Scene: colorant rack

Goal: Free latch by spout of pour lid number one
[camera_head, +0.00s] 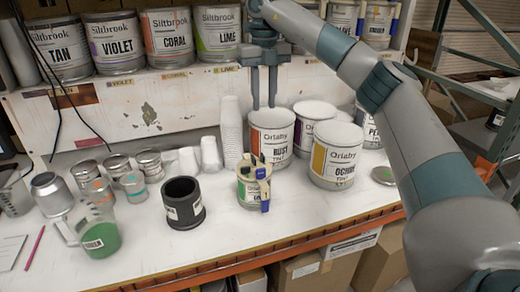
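A small can (248,193) with a pale label stands near the front edge of the table. It has a yellow-and-dark pour lid (254,171) on top, with blue latch parts; one blue latch (265,205) hangs down the can's front right side. Which part is the spout is too small to tell. My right gripper (264,107) points down above and behind the can, near the rim of the Rust can. Its two fingers are apart with nothing between them, and it does not touch the lid. My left gripper is out of view.
Orlaby Rust (270,140) and Ochre (336,157) cans stand behind and right of the small can. A black cup (183,203) and stacked white cups (231,130) are to its left. A green-filled jug (99,236) sits farther left. Siltbrook cans line the shelf above.

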